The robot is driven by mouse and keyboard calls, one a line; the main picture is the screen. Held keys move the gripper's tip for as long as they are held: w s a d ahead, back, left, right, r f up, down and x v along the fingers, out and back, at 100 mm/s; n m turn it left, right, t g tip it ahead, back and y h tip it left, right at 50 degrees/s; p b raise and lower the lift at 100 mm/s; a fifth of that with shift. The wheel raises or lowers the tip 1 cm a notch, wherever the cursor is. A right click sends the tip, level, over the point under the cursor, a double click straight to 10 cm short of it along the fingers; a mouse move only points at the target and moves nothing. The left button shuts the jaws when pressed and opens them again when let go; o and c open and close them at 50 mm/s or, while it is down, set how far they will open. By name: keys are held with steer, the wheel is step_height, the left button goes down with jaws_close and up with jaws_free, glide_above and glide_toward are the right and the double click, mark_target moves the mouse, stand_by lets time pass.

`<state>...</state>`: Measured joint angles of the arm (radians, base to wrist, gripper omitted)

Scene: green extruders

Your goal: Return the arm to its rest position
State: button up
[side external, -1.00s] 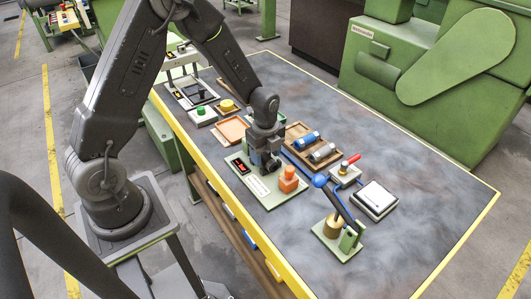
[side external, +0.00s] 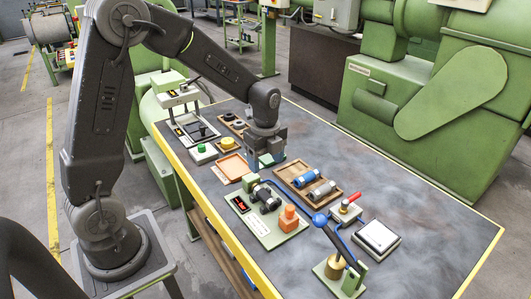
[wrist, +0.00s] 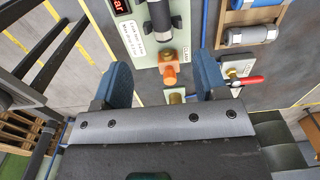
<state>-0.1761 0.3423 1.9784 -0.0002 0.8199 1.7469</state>
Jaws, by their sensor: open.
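My gripper (side external: 264,162) is open and empty, pointing down above the bench (side external: 400,180). It hangs behind the green fixture plate (side external: 268,233) in the side view and is apart from it. A dark cylinder (side external: 266,197) lies on the plate between a green block (side external: 250,183) and an orange clamp block (side external: 289,218). In the wrist view, my two blue fingers (wrist: 163,82) are spread wide, with the orange block (wrist: 169,72) and the dark cylinder (wrist: 160,20) seen beyond and between them.
A wooden tray (side external: 333,202) with a blue and a grey cylinder lies right of the plate. An orange tray (side external: 230,168) is at left. The bench's right side is clear.

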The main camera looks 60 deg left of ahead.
steer(key=s+d+r+n+t, duration=0.35)
steer(key=s+r+n, duration=0.55)
steer(key=r, duration=0.3)
steer(key=s+d+r+n+t, duration=0.2)
steer(key=s+d+r+n, duration=0.1)
steer(key=s+n, duration=0.6)
steer(key=shift+s+d, duration=0.2)
steer(key=shift+s, duration=0.15)
